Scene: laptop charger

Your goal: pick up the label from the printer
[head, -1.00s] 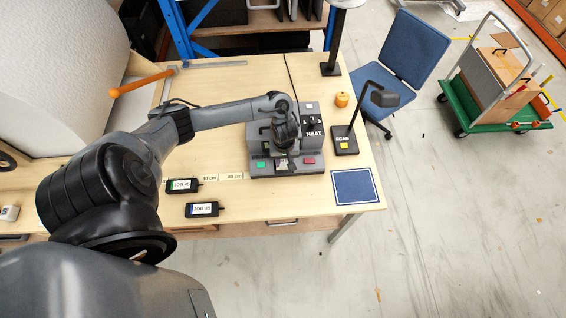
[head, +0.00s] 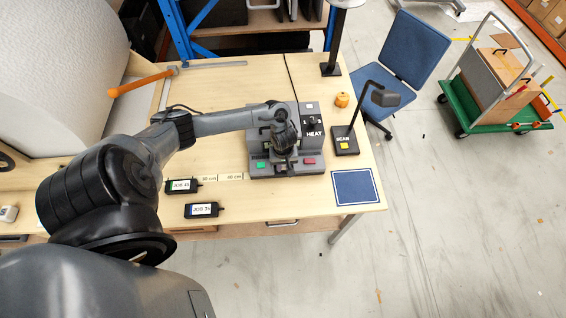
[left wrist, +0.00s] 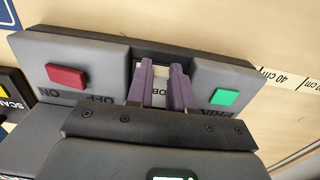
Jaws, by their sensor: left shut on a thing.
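The grey label printer (head: 318,169) sits on the wooden table, with a green button on its left and a red button on its right. In the left wrist view, the printer (left wrist: 110,63) fills the upper middle. The pale label (left wrist: 158,93), with part of the word JOB showing, lies in its front slot. My left gripper (left wrist: 160,82) has its purple fingers on both sides of the label, shut on it, with the label still at the slot. In the head view my left gripper (head: 286,155) is over the printer's front and hides the label. My right gripper is not in view.
Two black chargers marked JOB, one at the back (head: 182,186) and one in front (head: 203,210), lie to the left. A scanner stand (head: 345,143) is right of the printer, a blue mat (head: 354,187) in front of it. An orange object (head: 342,100) sits behind. The front table middle is clear.

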